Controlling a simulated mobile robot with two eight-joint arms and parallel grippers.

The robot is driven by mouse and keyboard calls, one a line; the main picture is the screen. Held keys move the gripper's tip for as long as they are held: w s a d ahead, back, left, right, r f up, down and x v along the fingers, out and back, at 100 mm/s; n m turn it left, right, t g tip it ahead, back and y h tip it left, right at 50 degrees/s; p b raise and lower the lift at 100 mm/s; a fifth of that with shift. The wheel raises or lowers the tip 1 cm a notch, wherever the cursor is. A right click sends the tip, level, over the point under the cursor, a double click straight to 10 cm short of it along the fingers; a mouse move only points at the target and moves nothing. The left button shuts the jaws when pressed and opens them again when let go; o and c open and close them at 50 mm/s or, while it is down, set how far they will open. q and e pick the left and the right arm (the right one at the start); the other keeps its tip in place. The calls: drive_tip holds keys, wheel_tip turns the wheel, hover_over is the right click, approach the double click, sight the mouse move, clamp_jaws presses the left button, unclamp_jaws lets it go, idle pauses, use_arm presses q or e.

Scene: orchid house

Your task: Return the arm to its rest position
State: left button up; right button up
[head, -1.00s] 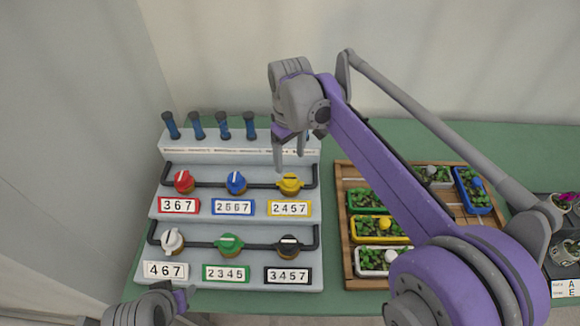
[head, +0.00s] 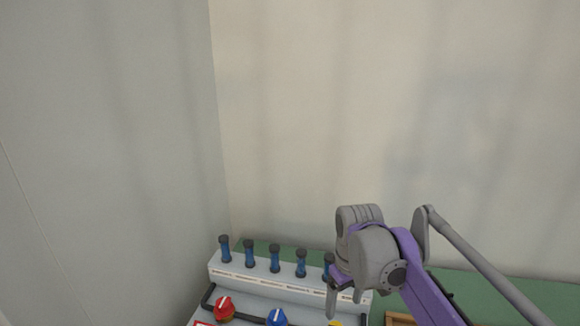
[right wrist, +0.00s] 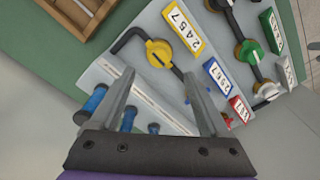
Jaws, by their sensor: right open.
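My right gripper (head: 344,298) is open, with nothing between its fingers. In the head view it hangs low in the picture, in front of the right end of the pale knob panel (head: 216,268). In the right wrist view its two fingers (right wrist: 158,78) stand apart over the panel, with the yellow knob (right wrist: 158,53) beyond their tips. I cannot tell its exact height above the panel. The purple upper part of my right arm (head: 425,300) reaches in from the lower right. My left gripper is not in view.
Several blue-handled pegs (head: 249,256) stand along the panel's back ledge, one close by my right gripper. A red knob (head: 224,307) and a blue knob (head: 276,317) show below. A wooden tray (right wrist: 82,18) lies on the green table. Bare walls stand behind.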

drive_tip(key=s+d+f+m+t, duration=0.1)
drive_tip(key=s+f, duration=0.2)
drive_tip(key=s, duration=0.3)
drive_tip(key=s+d+f+m+t+p, duration=0.1)
drive_tip(key=s+f+m+t, duration=0.1)
drive_tip(key=s+f, duration=0.2)
drive_tip(key=s+d+f+m+t+p, duration=0.1)
drive_tip(key=s+f, duration=0.3)
drive_tip(key=s, duration=0.5)
drive_tip(key=shift+s+d+m+t, duration=0.4)
drive_tip(key=shift+d+m, duration=0.1)
drive_tip(key=shift+m, duration=0.2)
drive_tip(key=shift+w+r, duration=0.1)
idle(0.4)
